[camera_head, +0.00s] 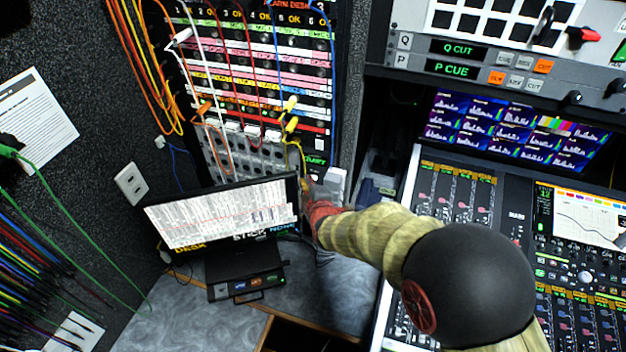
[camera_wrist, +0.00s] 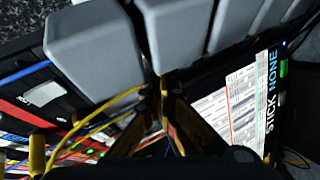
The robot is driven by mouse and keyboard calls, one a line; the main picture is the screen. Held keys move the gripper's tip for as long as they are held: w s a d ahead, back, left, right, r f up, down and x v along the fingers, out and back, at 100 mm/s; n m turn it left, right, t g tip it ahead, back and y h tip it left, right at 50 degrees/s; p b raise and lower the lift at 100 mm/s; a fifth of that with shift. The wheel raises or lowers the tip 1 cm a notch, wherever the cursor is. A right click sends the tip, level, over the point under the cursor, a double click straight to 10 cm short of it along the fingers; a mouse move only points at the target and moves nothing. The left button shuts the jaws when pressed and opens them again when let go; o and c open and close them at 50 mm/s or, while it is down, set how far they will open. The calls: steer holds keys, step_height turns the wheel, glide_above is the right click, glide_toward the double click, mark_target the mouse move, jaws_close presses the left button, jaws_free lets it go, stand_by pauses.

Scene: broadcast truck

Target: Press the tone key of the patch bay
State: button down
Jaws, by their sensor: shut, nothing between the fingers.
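The patch bay (camera_head: 262,75) stands upright at the back in the head view, with rows of jacks, coloured label strips and plugged cords. Grey blocky keys (camera_head: 334,186) show at its lower right, partly hidden by my gripper. In the wrist view large grey keys (camera_wrist: 95,58) fill the top, side by side. I cannot read a tone label on any of them. My gripper (camera_wrist: 158,88) is shut and empty, its tips at the lower edge of the grey keys near a gap between two. Contact cannot be told. In the head view my gripper (camera_head: 308,188) is mostly hidden by my arm.
A tilted screen (camera_head: 225,212) reading "STICK NONE" stands just left of my gripper, above a small black box (camera_head: 246,283) on the grey desk (camera_head: 185,308). Yellow cords (camera_wrist: 112,106) hang close to my fingers. A mixing console (camera_head: 470,190) lies to the right.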

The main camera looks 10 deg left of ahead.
steer(key=shift+s, duration=0.1)
steer(key=s, duration=0.2)
steer(key=s+p, duration=0.1)
steer(key=s, duration=0.3)
steer(key=shift+a, duration=0.25)
stand_by(0.6)
